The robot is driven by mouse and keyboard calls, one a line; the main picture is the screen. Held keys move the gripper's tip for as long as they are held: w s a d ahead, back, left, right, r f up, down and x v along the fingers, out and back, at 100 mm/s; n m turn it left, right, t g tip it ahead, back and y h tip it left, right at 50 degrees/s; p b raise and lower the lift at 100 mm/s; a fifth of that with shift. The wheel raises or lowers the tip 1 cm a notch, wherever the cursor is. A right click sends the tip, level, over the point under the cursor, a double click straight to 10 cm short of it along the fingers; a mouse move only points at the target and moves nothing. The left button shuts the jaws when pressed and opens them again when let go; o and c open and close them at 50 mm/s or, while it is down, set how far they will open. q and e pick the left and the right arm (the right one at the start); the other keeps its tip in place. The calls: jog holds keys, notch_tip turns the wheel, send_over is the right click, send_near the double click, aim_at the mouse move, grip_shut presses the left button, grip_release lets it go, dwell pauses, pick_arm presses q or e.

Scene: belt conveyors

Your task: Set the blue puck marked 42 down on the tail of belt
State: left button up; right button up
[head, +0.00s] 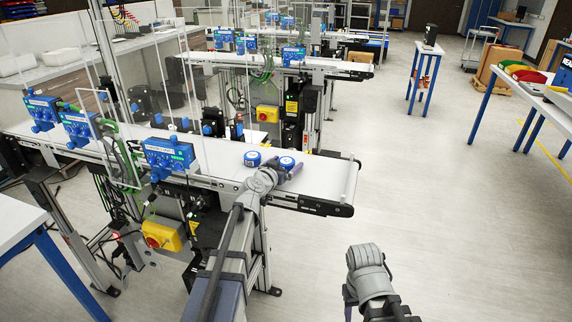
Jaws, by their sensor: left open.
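Two blue pucks with white tops sit on the near belt (325,180): one puck (252,158) on the left and another puck (287,162) just right of it. Their markings are too small to read, so I cannot tell which is 42. My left gripper (288,172) is open at the right puck, its purple fingers close to it; my wrist hides part of the area, and I cannot tell whether they touch. The belt's bare right end lies beyond the pucks. My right gripper (349,301) is low at the bottom, off the belt, with its fingers mostly hidden.
A yellow box with a red button (161,236) hangs below. A second conveyor (335,68) runs behind. The floor to the right is open; a small blue-legged table (424,72) stands farther back.

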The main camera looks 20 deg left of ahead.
pick_arm(q)
jog(key=p+v, duration=0.2)
jog(key=v, duration=0.9)
jog(key=shift+s+r, duration=0.2)
jog(key=shift+s, duration=0.2)
jog(key=shift+s+a, duration=0.1)
jog(key=shift+f, duration=0.1)
